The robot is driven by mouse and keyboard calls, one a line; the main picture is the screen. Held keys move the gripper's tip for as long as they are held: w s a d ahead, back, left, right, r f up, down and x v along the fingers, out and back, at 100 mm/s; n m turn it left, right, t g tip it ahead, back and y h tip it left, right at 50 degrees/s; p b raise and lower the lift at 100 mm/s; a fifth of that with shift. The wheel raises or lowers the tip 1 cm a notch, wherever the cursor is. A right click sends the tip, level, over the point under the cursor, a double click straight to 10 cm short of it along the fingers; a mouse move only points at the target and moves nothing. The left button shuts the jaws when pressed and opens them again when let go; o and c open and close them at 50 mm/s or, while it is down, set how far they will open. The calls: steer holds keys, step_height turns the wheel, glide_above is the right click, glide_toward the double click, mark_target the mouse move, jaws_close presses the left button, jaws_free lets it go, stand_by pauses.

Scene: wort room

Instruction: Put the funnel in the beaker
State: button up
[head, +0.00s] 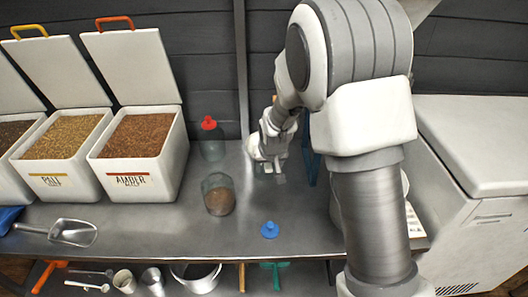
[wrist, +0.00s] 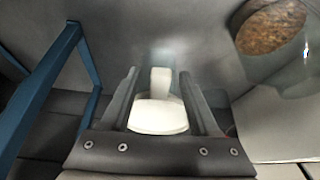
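In the wrist view a cream-white funnel-like piece (wrist: 158,115), with a wide body and narrow stem, sits between the fingers of my gripper (wrist: 160,82). The fingers stand apart, with narrow gaps beside it; no firm contact shows. In the head view my gripper (head: 268,165) is low over the bench, and this piece is hidden or unclear there. A small blue funnel-shaped piece (head: 270,229) lies on the bench near the front. A clear glass vessel with brown contents (head: 218,197) stands left of my gripper. Another clear vessel (head: 212,150) has a red top (head: 208,123). Which one is the beaker, I cannot tell.
Open white grain bins (head: 140,170) stand on the left, with a metal scoop (head: 74,232) in front. A blue frame (wrist: 45,85) rises close beside my gripper. A white chest (head: 475,160) is on the right. The front middle of the bench is mostly clear.

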jaws_close()
steer(key=shift+r, duration=0.1)
steer(key=shift+r+p, duration=2.2)
steer(key=shift+r, duration=0.75)
steer(key=c, duration=0.6)
jaws_free()
jaws_close()
